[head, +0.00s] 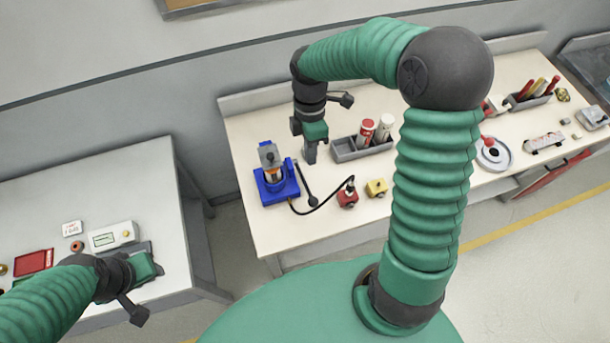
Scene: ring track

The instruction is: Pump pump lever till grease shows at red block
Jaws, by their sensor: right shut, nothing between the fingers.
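The pump (275,183) has a blue base and a grey top and stands at the left end of the right-hand bench. A dark rod with a round knob, which looks like the pump lever (307,184), slants down along its right side. A black hose (325,206) curves from the pump to the red block (347,196). No grease can be made out on the block at this size. My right gripper (310,156) points down, shut and empty, just above the rod's upper end; contact cannot be told. My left gripper (147,266) is low over the left table, its fingers unclear.
A white device (112,237) and a red tray (34,262) lie on the left table. A gap separates the two tables.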

